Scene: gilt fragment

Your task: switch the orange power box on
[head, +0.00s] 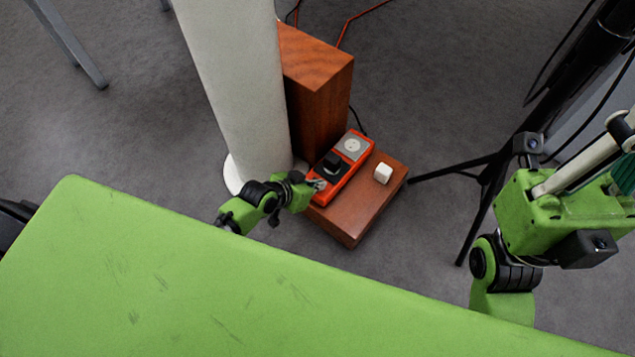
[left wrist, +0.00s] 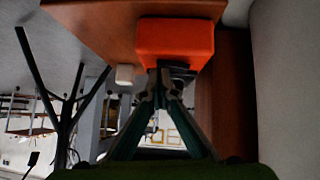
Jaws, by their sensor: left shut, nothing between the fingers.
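The orange power box (head: 326,192) lies on a low wooden step in the head view. It has a black switch (head: 333,161) near its middle and a grey plate with a round socket (head: 352,146) at its far end. In the left wrist view the box (left wrist: 175,40) shows right beyond my fingertips, with a dark part (left wrist: 182,72) at its edge. My left gripper (head: 318,184) is at the box's near left end; its fingers are shut and empty in the left wrist view (left wrist: 160,84). I cannot tell whether they touch the box. My right gripper is not visible.
A small white cube (head: 383,173) sits on the wooden step (head: 352,222) right of the box. A wooden block (head: 325,65) and a pale column (head: 235,85) stand behind and left. A black tripod (head: 490,170) stands right. A green surface (head: 200,290) fills the foreground.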

